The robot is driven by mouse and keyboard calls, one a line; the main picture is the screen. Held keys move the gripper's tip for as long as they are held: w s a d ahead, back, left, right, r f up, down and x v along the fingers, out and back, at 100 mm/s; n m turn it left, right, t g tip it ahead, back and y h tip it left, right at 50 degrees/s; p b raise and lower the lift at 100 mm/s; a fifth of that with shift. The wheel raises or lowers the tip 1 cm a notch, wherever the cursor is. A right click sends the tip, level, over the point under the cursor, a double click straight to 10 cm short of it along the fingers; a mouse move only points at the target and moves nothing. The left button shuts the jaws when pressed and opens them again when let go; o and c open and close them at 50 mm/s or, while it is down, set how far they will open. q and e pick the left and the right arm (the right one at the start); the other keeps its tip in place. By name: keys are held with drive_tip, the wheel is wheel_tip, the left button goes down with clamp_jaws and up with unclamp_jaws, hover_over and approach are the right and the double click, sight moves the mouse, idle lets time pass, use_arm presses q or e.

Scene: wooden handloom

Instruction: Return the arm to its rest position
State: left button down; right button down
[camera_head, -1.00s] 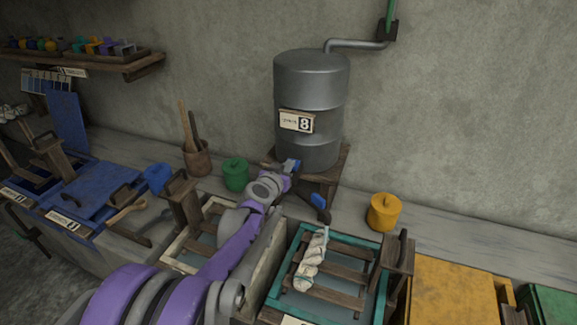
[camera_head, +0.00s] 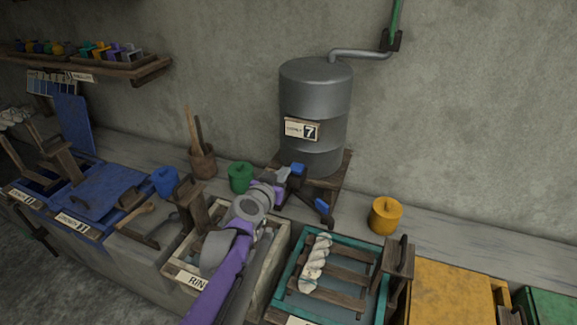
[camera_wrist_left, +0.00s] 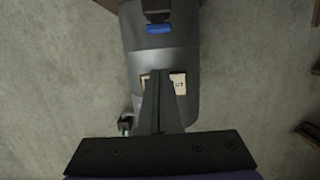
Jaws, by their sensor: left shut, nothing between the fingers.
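My left gripper (camera_head: 283,178) is in front of the lower part of the grey metal tank (camera_head: 316,92), at the end of my purple and grey arm. In the left wrist view its two dark fingers (camera_wrist_left: 161,100) are together with nothing between them. They point toward the tank (camera_wrist_left: 160,52), whose pale label (camera_wrist_left: 178,82) is partly covered by them. A blue part (camera_wrist_left: 159,29) shows near the tank's end in that view. Whether the fingers touch the tank cannot be told. My right gripper is not in view.
The tank stands on a wooden stand (camera_head: 338,180). A teal-framed tray (camera_head: 284,279) with a white twisted skein (camera_head: 316,262) is at right of my arm. A yellow pot (camera_head: 385,215), green pot (camera_head: 240,178) and blue vats (camera_head: 104,190) stand around.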

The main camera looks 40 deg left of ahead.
use_arm(q)
drive_tip(key=shift+v, duration=0.75)
drive_tip(key=s+d+f+m+g+h, duration=0.1)
drive_tip(key=s+d+f+m+h, duration=0.15)
drive_tip(key=d, duration=0.65)
drive_tip(key=s+d+f+m+g+h, duration=0.1)
drive_tip(key=s+d+f+g+h, duration=0.15)
drive_tip(key=d, duration=0.55)
drive_tip(key=s+d+f+g, duration=0.5)
drive_tip(key=s+d+f, duration=0.2)
drive_tip(key=s, duration=0.6)
wheel_tip(320, 180, down, 3)
drive_tip(key=shift+s+r, duration=0.2)
drive_tip(key=shift+s, duration=0.05)
